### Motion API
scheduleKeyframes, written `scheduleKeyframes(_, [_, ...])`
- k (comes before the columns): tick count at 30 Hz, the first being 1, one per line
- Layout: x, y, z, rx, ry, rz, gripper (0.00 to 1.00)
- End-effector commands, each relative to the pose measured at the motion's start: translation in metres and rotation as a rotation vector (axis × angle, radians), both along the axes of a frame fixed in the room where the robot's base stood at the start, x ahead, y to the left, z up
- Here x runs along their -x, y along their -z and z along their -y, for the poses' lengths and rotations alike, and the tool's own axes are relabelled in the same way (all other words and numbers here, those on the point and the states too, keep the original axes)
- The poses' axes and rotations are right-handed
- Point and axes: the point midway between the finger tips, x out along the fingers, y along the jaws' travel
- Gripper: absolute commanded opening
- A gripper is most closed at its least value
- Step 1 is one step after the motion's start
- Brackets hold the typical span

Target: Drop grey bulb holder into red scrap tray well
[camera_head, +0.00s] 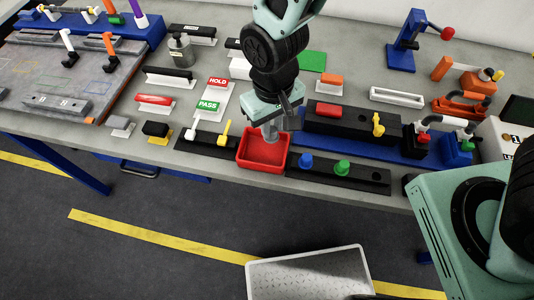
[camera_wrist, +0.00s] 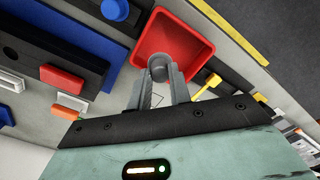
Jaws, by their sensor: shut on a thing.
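The red scrap tray (camera_head: 263,149) sits at the front edge of the grey bench, and its well looks empty. It also fills the upper middle of the wrist view (camera_wrist: 187,36). My gripper (camera_head: 269,128) is above the tray's back part, pointing down. In the wrist view my gripper (camera_wrist: 160,78) is shut on the grey bulb holder (camera_wrist: 157,66), a small round grey piece between the fingertips. The holder overlaps the tray's near side in that view. Its height above the tray floor is hard to tell. In the head view the fingers mostly hide the holder.
Black strips with yellow and white pegs (camera_head: 206,140) and with blue and green knobs (camera_head: 338,173) flank the tray. A blue base with a black block (camera_head: 345,122) stands behind right.

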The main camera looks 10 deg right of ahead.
Motion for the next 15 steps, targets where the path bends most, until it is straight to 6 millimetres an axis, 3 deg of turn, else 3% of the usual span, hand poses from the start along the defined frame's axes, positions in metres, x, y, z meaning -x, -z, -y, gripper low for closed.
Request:
scheduleKeyframes(1, [0.000, 0.013, 0.000, 0.000, 0.000, -0.001, 0.00])
scheduleKeyframes(6, [0.000, 0.029, 0.000, 0.000, 0.000, 0.000, 0.00])
scheduleKeyframes(15, [0.000, 0.032, 0.000, 0.000, 0.000, 0.000, 0.00])
